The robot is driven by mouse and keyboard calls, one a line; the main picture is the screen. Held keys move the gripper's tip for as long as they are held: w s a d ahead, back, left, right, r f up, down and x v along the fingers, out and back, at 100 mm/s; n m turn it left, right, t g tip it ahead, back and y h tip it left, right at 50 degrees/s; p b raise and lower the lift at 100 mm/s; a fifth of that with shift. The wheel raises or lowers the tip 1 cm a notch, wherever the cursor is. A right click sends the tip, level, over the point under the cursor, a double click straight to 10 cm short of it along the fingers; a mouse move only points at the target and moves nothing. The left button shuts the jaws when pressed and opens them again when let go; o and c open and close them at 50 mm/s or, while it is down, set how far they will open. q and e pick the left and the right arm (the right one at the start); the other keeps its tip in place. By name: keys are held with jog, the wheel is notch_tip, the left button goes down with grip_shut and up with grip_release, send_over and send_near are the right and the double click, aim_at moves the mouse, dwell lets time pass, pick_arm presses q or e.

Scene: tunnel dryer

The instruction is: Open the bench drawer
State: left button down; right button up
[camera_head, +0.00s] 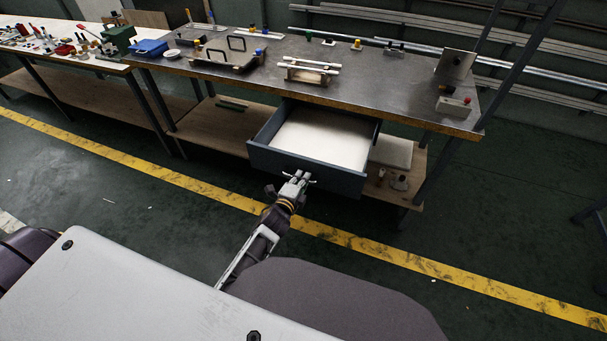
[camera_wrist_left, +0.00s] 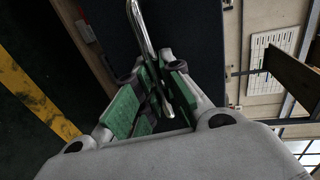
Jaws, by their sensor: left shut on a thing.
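The bench drawer (camera_head: 262,158) is a dark blue-grey box under the metal-topped bench (camera_head: 350,75). It stands pulled out, and its pale inner floor shows empty. My left gripper (camera_head: 297,180) is at the middle of the drawer front. In the left wrist view its green-padded fingers (camera_wrist_left: 155,100) are shut around a shiny metal bar handle (camera_wrist_left: 139,25). The dark drawer front (camera_wrist_left: 190,35) lies just beyond the fingers. My right gripper is not in view.
Fixtures and small parts stand on the bench top, including a black-handled tray (camera_head: 225,60). A wooden lower shelf (camera_head: 215,125) runs below. A second bench (camera_head: 60,55) stands at the left. The dark floor with a yellow line (camera_head: 130,157) is clear in front.

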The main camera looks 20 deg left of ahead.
pick_arm(q)
jog(key=shift+s, duration=0.1)
dwell(0.3)
jog(key=c, duration=1.8)
grip_release()
jog(key=shift+s, duration=0.2)
jog(key=shift+v, duration=5.8)
